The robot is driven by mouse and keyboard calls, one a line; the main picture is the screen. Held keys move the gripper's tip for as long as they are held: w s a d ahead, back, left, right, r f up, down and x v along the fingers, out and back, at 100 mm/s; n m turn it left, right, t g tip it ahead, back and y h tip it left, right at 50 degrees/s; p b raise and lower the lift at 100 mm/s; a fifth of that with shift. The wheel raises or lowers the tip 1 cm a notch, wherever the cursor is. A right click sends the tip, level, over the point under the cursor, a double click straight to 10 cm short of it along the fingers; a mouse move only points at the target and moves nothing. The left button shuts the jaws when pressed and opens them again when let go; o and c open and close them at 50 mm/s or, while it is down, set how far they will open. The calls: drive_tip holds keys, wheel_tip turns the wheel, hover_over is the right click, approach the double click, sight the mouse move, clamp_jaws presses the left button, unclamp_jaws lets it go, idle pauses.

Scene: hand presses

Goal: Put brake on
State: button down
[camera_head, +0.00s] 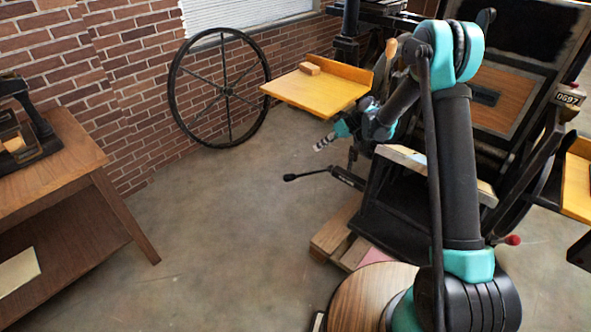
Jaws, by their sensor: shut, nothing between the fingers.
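The press (400,205) stands right of centre, dark, partly hidden behind my arm. A black lever (310,174) with a dark knob at its end sticks out to the left from the press, low above the floor. Another handle with a red knob (513,240) shows at the right side of the press. I cannot tell from this view which one is the brake. My gripper (319,147) is shut and empty, pointing left and down. In the picture it is above the black lever and below the yellow board, apart from the lever.
A yellow wooden board (318,90) with a small wood block (309,68) on it juts out above my gripper. A large spoked wheel (222,140) leans by the brick wall. A wooden table (60,170) stands at left. The floor (215,240) between is clear.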

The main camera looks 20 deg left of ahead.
drive_tip(key=x, duration=0.2)
hover_over(295, 176)
drive_tip(key=w, duration=0.2)
drive_tip(key=shift+n, duration=0.3)
wheel_tip(295, 176, down, 7)
drive_tip(key=shift+w+d+f, duration=0.1)
drive_tip(key=shift+s+f, duration=0.5)
drive_tip(key=shift+f, duration=0.35)
drive_tip(key=shift+s+f, duration=0.5)
drive_tip(key=shift+f, duration=0.35)
